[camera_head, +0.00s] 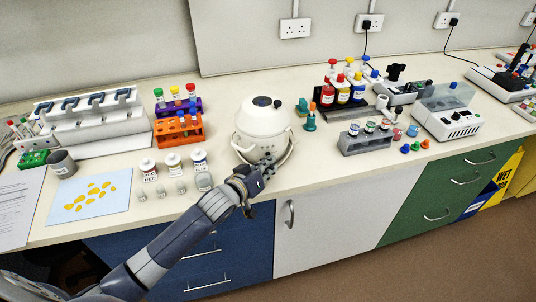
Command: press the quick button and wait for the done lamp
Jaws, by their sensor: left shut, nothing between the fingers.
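A white rounded device (262,117), which looks like a small centrifuge, stands on the bench in the middle of the view. It has a dark round window on its lid. My left gripper (268,161) is shut and empty, with its fingertips at the front lower part of this device. I cannot tell whether they touch it. The quick button and the done lamp cannot be made out; the gripper covers part of the device's front. My right gripper is not in view.
Small bottles (173,162) stand left of my gripper, near the front edge. Orange (178,133) and purple tube racks stand behind them. A grey rack (366,142) with vials stands to the right. The bench front between my gripper and that rack is clear.

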